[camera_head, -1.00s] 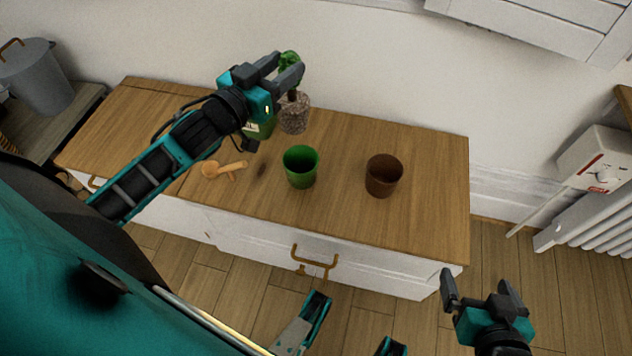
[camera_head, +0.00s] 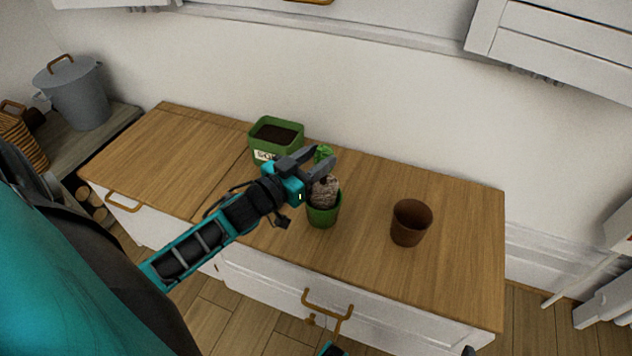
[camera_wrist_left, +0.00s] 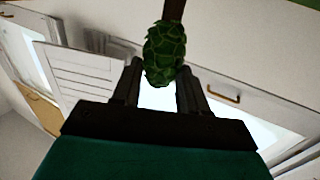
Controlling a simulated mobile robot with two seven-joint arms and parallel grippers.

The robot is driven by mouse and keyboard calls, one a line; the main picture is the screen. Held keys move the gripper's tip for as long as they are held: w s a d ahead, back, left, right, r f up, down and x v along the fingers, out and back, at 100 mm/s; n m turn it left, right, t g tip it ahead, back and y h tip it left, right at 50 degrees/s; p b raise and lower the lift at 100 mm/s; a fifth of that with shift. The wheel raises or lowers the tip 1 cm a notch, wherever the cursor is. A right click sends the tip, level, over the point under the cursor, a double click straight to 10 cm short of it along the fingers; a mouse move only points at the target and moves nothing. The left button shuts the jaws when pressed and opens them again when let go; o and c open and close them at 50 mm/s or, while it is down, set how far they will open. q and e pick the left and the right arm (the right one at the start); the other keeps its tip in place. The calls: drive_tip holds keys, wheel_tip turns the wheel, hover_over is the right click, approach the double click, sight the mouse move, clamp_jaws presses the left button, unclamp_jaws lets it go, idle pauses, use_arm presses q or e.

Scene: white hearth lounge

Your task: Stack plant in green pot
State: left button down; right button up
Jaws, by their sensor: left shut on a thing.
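The plant has a green leafy top (camera_head: 323,155) and a speckled brown root ball (camera_head: 324,192). My left gripper (camera_head: 318,160) is shut on the plant near its top and holds it upright over the green pot (camera_head: 322,217). The root ball's lower part overlaps the pot's mouth and hides most of its opening; I cannot tell how deep it sits. In the left wrist view the green top (camera_wrist_left: 165,55) shows between the fingers (camera_wrist_left: 158,88).
An empty brown pot (camera_head: 411,223) stands to the right on the wooden cabinet top (camera_head: 455,245). A green soil box (camera_head: 262,143) stands behind my left gripper. A grey lidded bin (camera_head: 75,95) is at the far left. The cabinet top's right end is clear.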

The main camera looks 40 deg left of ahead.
sight(316, 188)
use_arm(q)
drive_tip(key=shift+f, duration=0.5)
wheel_tip(316, 188, down, 4)
drive_tip(key=shift+r+b, duration=0.2)
drive_tip(key=shift+b, duration=0.85)
drive_tip(key=shift+f, duration=0.35)
drive_tip(key=c, duration=0.6)
unclamp_jaws()
use_arm(e)
drive_tip(key=shift+w+a+f, duration=0.25)
drive_tip(key=shift+w+a, duration=0.05)
drive_tip(key=shift+a, duration=0.15)
